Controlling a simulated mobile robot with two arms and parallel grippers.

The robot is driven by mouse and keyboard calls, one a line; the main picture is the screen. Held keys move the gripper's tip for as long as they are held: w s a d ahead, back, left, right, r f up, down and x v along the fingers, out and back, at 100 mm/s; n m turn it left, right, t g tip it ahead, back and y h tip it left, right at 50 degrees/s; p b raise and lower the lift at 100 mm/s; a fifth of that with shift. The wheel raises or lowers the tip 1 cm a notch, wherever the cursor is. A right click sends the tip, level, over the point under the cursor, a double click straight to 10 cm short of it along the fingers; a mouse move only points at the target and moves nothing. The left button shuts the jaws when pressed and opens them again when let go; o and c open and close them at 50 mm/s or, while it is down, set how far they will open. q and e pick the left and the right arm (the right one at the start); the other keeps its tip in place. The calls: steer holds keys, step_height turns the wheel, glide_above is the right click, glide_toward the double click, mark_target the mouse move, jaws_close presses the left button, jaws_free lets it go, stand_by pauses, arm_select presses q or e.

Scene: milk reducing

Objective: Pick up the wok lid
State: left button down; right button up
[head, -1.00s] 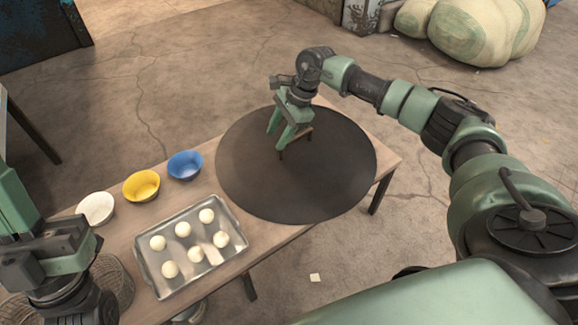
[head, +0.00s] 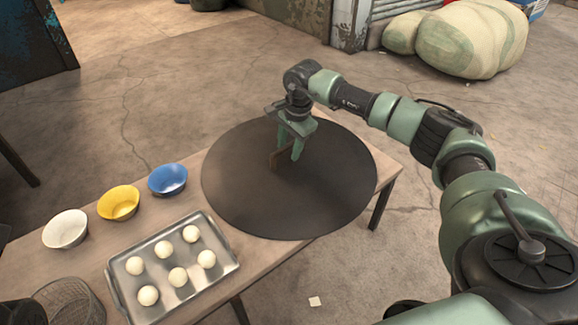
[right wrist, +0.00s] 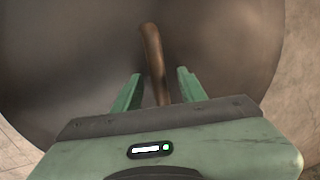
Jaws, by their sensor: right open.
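The wok lid (head: 330,195) is a large dark round disc on the wooden table, at its right end. It has a brown handle (right wrist: 152,55) standing up near its middle. My right gripper (head: 289,152) is over the lid, pointing down, with its green fingers at the handle. In the right wrist view the right gripper (right wrist: 157,92) is open, one finger on each side of the handle, with gaps visible. My left gripper cannot be made out in the head view; only a dark part of mine shows at the lower left edge.
A metal tray (head: 228,262) with several pale dough balls lies left of the lid. A blue bowl (head: 167,180), a yellow bowl (head: 119,203) and a white bowl (head: 66,229) stand along the far edge. A wire basket (head: 60,303) is at the lower left.

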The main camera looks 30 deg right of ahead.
steer(key=shift+c, duration=0.2)
jaws_close()
steer(key=shift+r, duration=0.15)
